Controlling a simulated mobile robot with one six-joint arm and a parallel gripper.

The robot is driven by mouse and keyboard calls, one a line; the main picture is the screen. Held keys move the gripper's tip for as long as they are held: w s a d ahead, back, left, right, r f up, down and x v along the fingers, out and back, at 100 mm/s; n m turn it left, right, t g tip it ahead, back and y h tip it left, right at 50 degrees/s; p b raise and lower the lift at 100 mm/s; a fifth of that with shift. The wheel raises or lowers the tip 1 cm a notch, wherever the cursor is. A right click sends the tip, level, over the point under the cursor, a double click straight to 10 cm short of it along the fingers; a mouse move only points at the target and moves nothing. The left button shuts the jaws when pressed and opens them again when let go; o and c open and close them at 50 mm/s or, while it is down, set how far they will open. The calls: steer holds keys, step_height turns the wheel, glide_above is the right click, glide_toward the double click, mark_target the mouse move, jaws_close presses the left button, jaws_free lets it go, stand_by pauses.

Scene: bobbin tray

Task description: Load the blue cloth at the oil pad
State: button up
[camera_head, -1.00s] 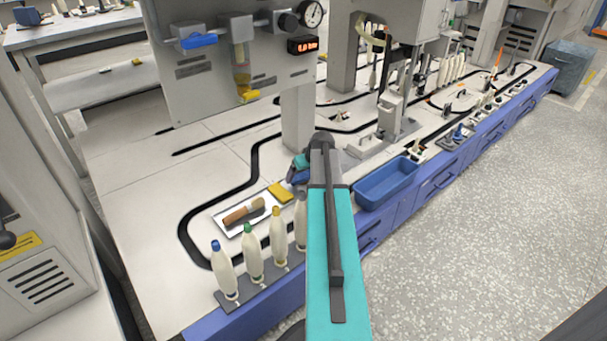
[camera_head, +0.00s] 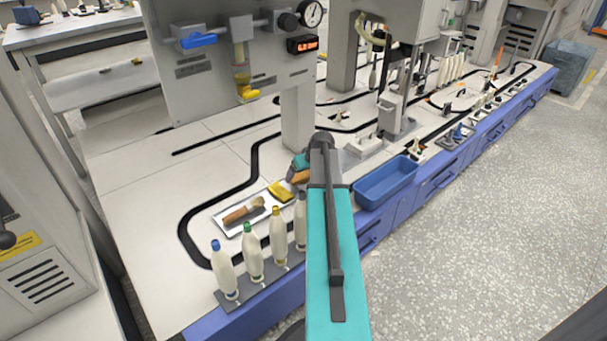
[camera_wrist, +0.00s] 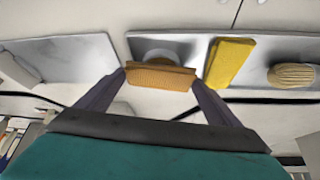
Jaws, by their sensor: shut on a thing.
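My gripper (camera_wrist: 160,80) is shut on a ribbed orange-brown cloth (camera_wrist: 160,75), gripped between its two fingertips. In the head view the cloth (camera_head: 299,176) shows orange-brown beside my arm, near the right end of a metal tray (camera_head: 228,216). No blue cloth shows now. In the wrist view a pale round pad (camera_wrist: 158,53) on a grey metal surface (camera_wrist: 190,45) shows just behind the cloth and is partly hidden by it. I cannot tell whether the cloth touches the pad.
A yellow block (camera_head: 281,191) and a brush (camera_head: 243,212) lie on the tray. Several white bottles (camera_head: 253,253) stand along the front edge. A blue bin (camera_head: 387,182) sits right of my arm. A grey post (camera_head: 298,118) rises behind my gripper.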

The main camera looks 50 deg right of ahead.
mark_target(304, 176)
steer(key=shift+r+p, duration=2.6)
steer(key=shift+r, duration=0.85)
steer(key=shift+s, duration=0.15)
